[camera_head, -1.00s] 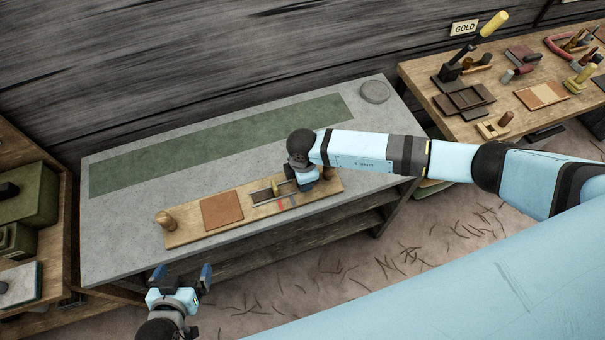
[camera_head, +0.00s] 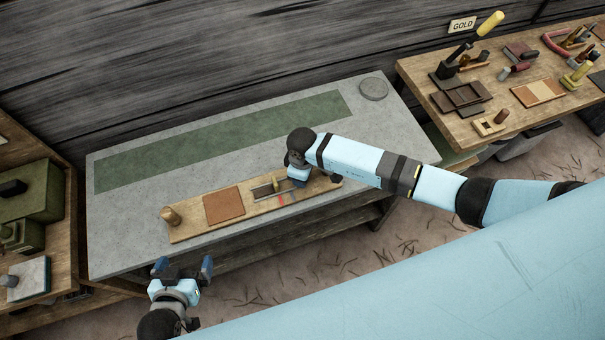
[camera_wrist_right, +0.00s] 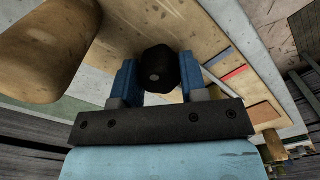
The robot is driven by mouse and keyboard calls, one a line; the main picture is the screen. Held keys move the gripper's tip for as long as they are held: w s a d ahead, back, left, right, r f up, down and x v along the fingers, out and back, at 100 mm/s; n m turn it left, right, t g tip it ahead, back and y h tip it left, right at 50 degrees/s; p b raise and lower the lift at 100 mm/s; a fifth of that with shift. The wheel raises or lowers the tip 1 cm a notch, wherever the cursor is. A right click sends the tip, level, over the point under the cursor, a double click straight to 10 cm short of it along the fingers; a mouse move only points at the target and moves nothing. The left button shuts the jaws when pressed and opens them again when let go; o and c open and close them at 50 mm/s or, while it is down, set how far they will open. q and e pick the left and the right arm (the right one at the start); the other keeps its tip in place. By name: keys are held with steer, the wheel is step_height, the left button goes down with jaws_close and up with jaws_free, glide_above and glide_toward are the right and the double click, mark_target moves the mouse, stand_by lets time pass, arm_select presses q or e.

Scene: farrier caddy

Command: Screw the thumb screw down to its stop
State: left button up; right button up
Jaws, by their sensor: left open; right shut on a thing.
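The thumb screw (camera_wrist_right: 159,70) is a black faceted knob with a pale spot at its centre in the right wrist view. My right gripper (camera_wrist_right: 157,80) is shut on it, with a blue finger on each side. In the head view my right gripper (camera_head: 298,176) is over the right part of a long wooden board (camera_head: 190,230), and it hides the screw there. How deep the screw sits cannot be told. My left gripper (camera_head: 183,267) is open and empty in front of the bench, its fingers spread apart.
The board lies on a grey bench (camera_head: 125,245) and carries a wooden knob (camera_head: 170,216), a brown leather square (camera_head: 223,205) and red and blue marks. A rounded wooden piece (camera_wrist_right: 45,45) is close to the right gripper. A green strip (camera_head: 220,140) behind is clear.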

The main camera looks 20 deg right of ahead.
steer(key=o, duration=0.9)
steer(key=shift+f, duration=0.1)
steer(key=shift+o, duration=0.2)
steer(key=shift+r, duration=2.55)
